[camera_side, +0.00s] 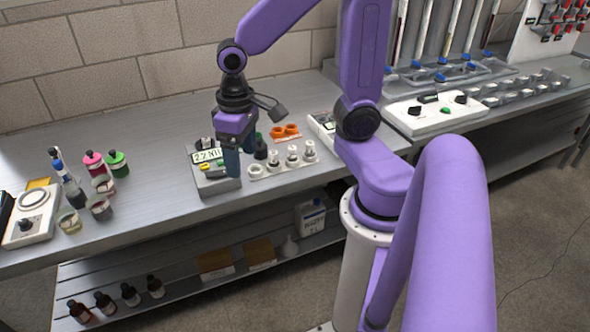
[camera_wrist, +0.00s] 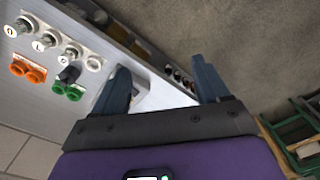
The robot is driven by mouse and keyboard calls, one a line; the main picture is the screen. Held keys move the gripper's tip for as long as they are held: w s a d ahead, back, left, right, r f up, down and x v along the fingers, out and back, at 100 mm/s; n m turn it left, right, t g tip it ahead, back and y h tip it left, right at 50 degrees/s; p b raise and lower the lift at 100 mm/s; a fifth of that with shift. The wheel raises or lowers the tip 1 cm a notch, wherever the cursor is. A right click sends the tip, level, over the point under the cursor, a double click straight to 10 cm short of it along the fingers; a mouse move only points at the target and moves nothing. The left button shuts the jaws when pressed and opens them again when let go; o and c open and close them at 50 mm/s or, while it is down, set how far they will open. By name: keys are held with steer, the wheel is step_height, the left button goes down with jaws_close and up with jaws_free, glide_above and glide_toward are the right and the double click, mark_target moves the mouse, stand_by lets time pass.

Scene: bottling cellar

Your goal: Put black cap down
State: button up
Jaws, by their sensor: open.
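A small dark piece, which looks like the black cap (camera_side: 260,149), stands on the bench behind a white rack of fittings. In the wrist view the black cap (camera_wrist: 68,75) is left of my fingers, beside a green double ring (camera_wrist: 70,91). My gripper (camera_side: 238,168) points down in front of the grey display box (camera_side: 205,157), to the left of the cap. In the wrist view my gripper (camera_wrist: 163,78) has its two blue fingers spread apart, with nothing held between them. I cannot tell exactly how high the fingertips are above the bench.
The white rack (camera_side: 267,175) holds several pale fittings just right of my gripper. An orange double ring (camera_side: 285,132) lies behind it.

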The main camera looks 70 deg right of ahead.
steer(key=s+a+r+n, duration=0.1)
steer(key=s+a+n, duration=0.1)
steer(key=s+n, duration=0.9)
steer(key=shift+s+a+n, duration=0.3)
steer(key=shift+s+a, duration=0.05)
steer(key=shift+s, duration=0.55)
